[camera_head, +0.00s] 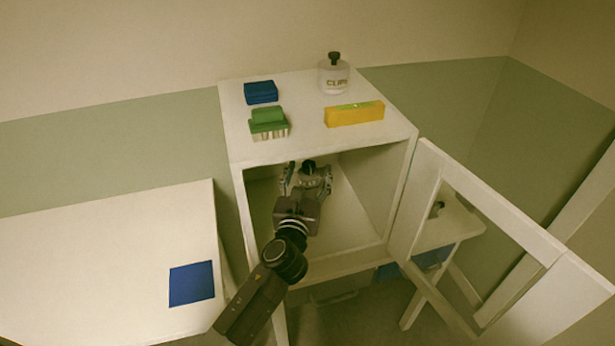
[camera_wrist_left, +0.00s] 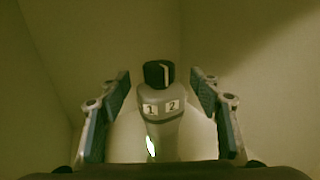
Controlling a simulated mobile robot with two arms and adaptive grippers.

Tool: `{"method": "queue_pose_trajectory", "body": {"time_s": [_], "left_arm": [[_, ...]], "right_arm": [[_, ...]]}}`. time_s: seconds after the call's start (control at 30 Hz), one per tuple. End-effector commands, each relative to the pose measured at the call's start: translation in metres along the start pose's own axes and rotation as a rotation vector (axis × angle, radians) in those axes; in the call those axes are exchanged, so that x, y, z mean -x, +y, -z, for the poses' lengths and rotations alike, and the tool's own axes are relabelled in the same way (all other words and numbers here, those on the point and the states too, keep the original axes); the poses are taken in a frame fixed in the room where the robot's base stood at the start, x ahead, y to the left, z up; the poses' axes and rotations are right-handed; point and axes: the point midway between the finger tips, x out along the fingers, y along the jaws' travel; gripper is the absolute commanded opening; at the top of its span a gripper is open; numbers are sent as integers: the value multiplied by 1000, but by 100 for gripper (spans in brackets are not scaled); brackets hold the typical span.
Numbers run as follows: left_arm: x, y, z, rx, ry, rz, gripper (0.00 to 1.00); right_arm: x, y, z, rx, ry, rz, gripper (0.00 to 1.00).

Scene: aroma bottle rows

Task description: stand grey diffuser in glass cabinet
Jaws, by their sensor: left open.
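The grey diffuser (camera_wrist_left: 160,108), with a black cap and a label reading 1 2, stands upright inside the glass cabinet (camera_head: 240,205). Its dark cap shows between my fingers in the head view, and the rest is mostly hidden there. My left gripper (camera_head: 307,180) reaches into the cabinet. It is open, with one finger on each side of the diffuser and a visible gap to both in the left wrist view (camera_wrist_left: 160,100). The cabinet's framed door (camera_head: 490,225) stands wide open to the right. My right gripper is not in view.
On the cabinet top are a blue box (camera_head: 261,92), a green brush (camera_head: 268,123), a yellow box (camera_head: 354,114) and a clear bottle (camera_head: 333,78) with a dark stopper. A white table (camera_head: 100,260) with a blue square (camera_head: 191,283) is at left. A stool (camera_head: 455,229) stands behind the door.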

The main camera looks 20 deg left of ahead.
Motion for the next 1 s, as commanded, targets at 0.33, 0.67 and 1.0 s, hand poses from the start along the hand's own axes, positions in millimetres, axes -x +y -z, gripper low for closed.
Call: {"method": "queue_pose_trajectory", "body": {"time_s": [0.33,0.67,1.0], "left_arm": [[52,0,1,0,2,2,58],[110,0,0,1,0,0,58],[120,0,-2,1,-1,0,58]], "right_arm": [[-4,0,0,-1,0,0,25],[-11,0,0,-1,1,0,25],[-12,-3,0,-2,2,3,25]]}}
